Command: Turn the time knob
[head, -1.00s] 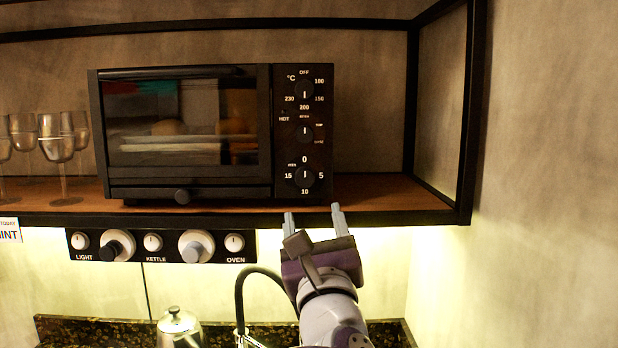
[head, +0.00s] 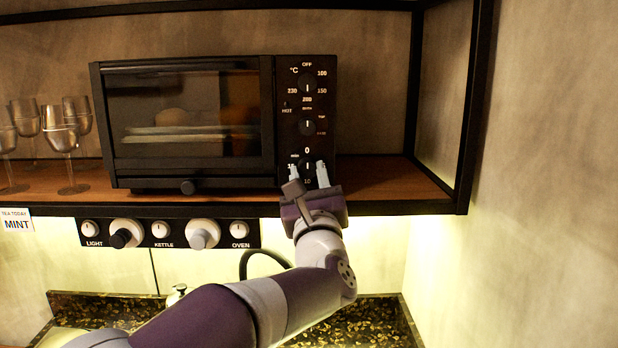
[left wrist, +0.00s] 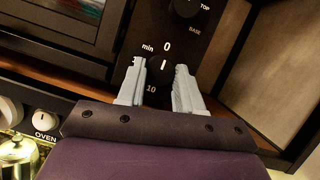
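The time knob (head: 307,164) is the lowest black dial on the oven's right panel, marked "min", 0, 5, 10 and 15. In the left wrist view the knob (left wrist: 161,67) has its white line towards the 0. My left gripper (head: 307,172) is open at the panel, one finger on each side of the knob. The fingers partly hide the 5 and 15 marks. My right gripper is not in view.
The toaster oven (head: 190,180) stands on a wooden shelf (head: 375,168) with a black frame. The mode knob (head: 307,127) and temperature knob (head: 306,85) sit above. Wine glasses (head: 66,140) stand at left. A control strip (head: 165,233) runs below the shelf.

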